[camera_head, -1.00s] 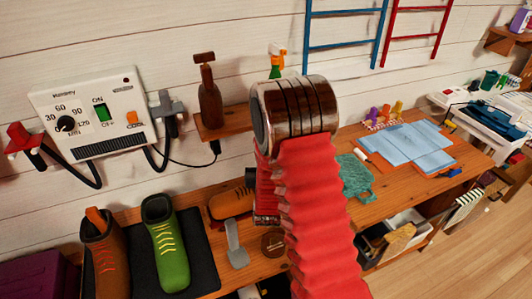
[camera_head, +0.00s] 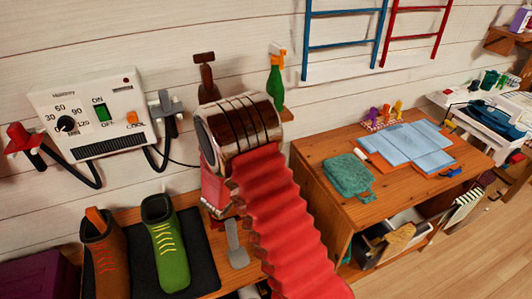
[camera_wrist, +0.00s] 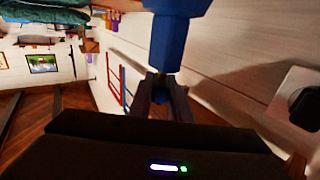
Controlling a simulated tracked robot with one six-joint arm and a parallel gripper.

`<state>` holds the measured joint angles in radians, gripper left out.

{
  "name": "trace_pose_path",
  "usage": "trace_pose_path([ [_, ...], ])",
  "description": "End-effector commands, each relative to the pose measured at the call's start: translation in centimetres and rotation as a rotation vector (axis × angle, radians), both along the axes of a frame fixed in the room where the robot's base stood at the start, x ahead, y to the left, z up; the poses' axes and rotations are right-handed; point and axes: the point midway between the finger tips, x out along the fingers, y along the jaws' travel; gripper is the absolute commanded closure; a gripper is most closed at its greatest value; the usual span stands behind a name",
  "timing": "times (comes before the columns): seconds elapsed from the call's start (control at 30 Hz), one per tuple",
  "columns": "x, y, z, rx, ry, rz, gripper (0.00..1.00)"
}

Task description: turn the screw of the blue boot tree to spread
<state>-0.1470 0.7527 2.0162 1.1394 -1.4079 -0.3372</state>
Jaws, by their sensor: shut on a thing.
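In the wrist view a blue piece (camera_wrist: 175,35), which looks like part of the blue boot tree, comes down from the top middle and ends between my fingers. My gripper (camera_wrist: 160,97) has its two dark fingers closed at the lower end of this piece. The screw itself is too dark and small to make out. In the head view my red arm hides my gripper, and I see no blue boot tree there.
A brown boot (camera_head: 101,245) and a green boot (camera_head: 166,243) stand on a dark mat at the left. A white control box (camera_head: 95,118) with hoses hangs above them. A grey lever-like piece (camera_head: 236,245) is close beside my arm. A desk (camera_head: 325,200) stands to the right.

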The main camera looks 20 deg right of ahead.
Motion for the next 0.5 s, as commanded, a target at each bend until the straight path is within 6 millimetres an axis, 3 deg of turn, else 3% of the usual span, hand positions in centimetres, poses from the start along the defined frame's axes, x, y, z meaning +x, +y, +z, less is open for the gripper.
trace_pose_path([
  [0.5, 0.12, 0.05, -0.09, 0.001, -0.001, -0.372, 1.00],
])
